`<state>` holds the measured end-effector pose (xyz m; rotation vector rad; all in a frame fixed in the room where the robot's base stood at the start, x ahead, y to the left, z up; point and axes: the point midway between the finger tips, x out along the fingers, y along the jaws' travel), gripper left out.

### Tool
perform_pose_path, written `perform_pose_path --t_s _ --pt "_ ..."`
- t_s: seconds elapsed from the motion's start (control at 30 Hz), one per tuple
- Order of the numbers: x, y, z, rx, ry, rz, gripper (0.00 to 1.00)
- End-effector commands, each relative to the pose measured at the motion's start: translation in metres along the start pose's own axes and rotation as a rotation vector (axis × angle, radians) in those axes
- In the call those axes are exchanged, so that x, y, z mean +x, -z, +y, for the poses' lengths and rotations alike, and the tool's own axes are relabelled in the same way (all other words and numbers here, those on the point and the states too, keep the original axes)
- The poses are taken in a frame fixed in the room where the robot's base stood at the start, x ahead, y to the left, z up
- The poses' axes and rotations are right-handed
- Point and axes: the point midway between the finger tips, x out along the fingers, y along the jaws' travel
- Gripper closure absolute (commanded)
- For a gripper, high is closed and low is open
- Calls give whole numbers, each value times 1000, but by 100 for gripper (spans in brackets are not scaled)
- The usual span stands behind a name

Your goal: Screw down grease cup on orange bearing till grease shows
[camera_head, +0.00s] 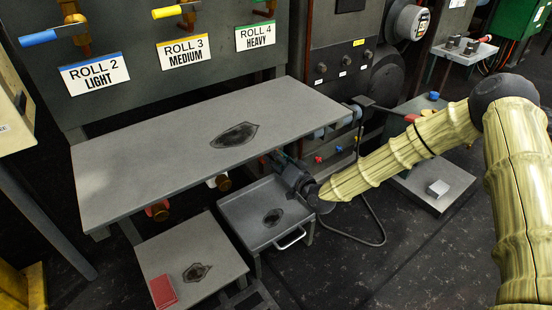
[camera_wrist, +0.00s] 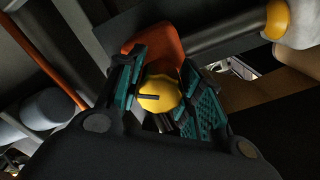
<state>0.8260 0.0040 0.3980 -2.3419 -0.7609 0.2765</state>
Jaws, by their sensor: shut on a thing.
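In the wrist view, a yellow, lobed grease cup (camera_wrist: 160,100) with a dark slot across its face sits between the teal-padded fingers of my gripper (camera_wrist: 165,88). The fingers are shut on it from both sides. The orange bearing (camera_wrist: 157,45) shows directly behind the cup, partly covered by the fingers. In the head view, my gripper (camera_head: 272,163) reaches in at the front right edge of the long grey table, above a small tray. The cup and this bearing cannot be made out there. I cannot see any grease at the bearing.
The long grey table (camera_head: 150,165) overhangs close to my gripper. A cable hangs right of the tray. In the wrist view, a grey shaft (camera_wrist: 225,38) runs beside the bearing.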

Motion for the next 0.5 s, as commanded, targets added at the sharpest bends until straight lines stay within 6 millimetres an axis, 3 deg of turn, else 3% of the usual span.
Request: perform_pose_path --t_s 0.07,0.1,0.2,0.5 --pt "-1 -2 1 0 -2 -3 88" --pt "-1 -2 1 0 -2 -3 60" --pt "-1 -1 1 0 -2 -2 42" --pt "0 -1 0 -1 0 -2 42"
